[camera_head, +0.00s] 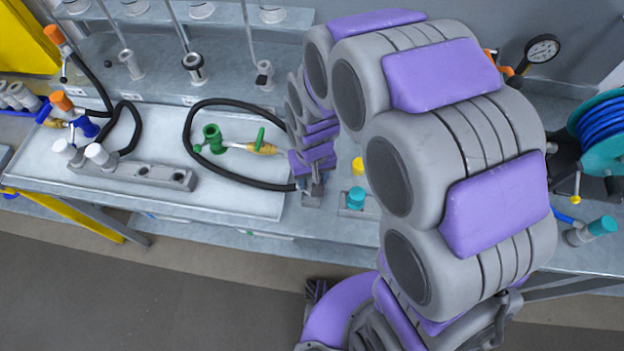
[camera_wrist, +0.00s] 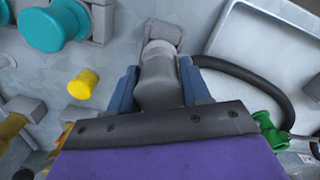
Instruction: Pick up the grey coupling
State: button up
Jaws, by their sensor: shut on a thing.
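The grey coupling (camera_wrist: 158,85) sits between the two blue-grey fingers of my gripper (camera_wrist: 160,82) in the wrist view. The fingers press on it from both sides. Its far end meets a grey block (camera_wrist: 163,33); I cannot tell whether it is seated there or apart. In the head view my gripper (camera_head: 313,186) points down at the table beside the tray's right edge. My arm and gripper hide most of the coupling there.
A teal coupling (camera_head: 356,197) and a yellow one (camera_head: 358,166) stand just right of my gripper. The tray (camera_head: 150,195) on the left holds a black hose (camera_head: 187,125) and a green fitting (camera_head: 213,138). A hose reel (camera_head: 603,125) stands at the far right.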

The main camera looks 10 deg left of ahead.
grip_shut()
jog(key=shift+r, duration=0.2)
